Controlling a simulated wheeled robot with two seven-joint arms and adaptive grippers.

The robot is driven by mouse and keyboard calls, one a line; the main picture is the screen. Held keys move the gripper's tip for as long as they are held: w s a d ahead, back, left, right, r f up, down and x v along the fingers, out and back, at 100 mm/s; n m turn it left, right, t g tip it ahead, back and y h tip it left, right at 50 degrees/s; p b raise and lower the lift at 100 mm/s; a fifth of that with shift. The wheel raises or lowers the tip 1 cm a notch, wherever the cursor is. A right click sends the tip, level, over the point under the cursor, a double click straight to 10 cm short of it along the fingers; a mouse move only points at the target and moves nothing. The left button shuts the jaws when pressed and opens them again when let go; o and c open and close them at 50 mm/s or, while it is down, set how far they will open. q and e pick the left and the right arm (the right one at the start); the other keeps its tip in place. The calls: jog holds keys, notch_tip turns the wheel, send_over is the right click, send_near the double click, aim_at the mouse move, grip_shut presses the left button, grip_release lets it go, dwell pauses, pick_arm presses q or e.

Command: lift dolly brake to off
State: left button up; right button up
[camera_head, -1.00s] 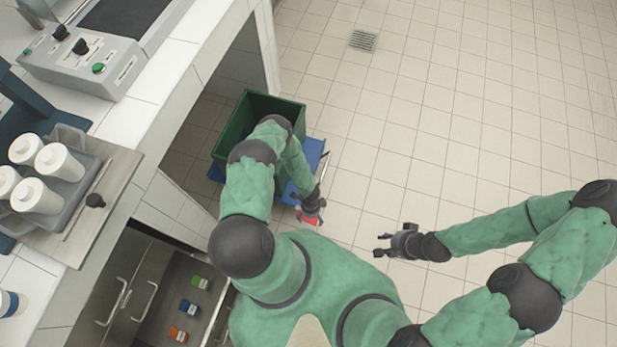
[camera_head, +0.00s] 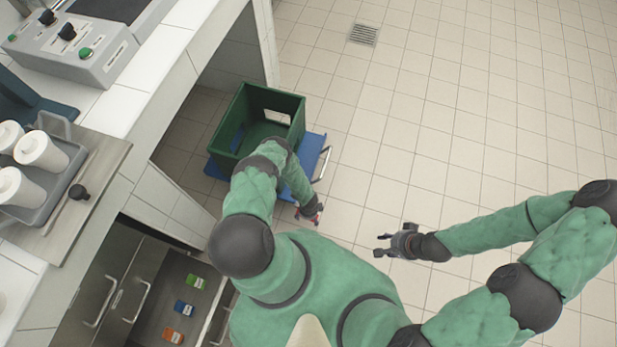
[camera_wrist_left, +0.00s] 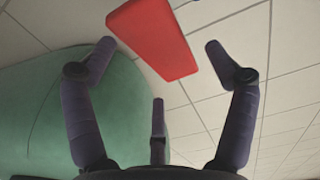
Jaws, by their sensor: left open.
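The dolly (camera_head: 312,152) is blue and stands on the floor under a green crate, at the middle left of the head view. A red brake piece shows by my left gripper (camera_head: 310,211) in the head view. In the left wrist view the red brake piece (camera_wrist_left: 155,38) is a flat tilted slab beyond my left gripper (camera_wrist_left: 158,60), between and above its spread fingertips. The fingers look apart from it. My left gripper is open and empty. My right gripper (camera_head: 381,245) is open and empty over bare floor. My left forearm hides part of the dolly.
The open green crate (camera_head: 225,145) looks empty. A counter (camera_head: 125,110) with a tray of white cups (camera_head: 42,150) runs along the left. Below it an open drawer (camera_head: 165,290) holds several small coloured packs. The tiled floor to the right is clear.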

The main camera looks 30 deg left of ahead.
pick_arm(q)
jog(key=shift+f+b, duration=0.45)
jog(key=shift+f, duration=0.6)
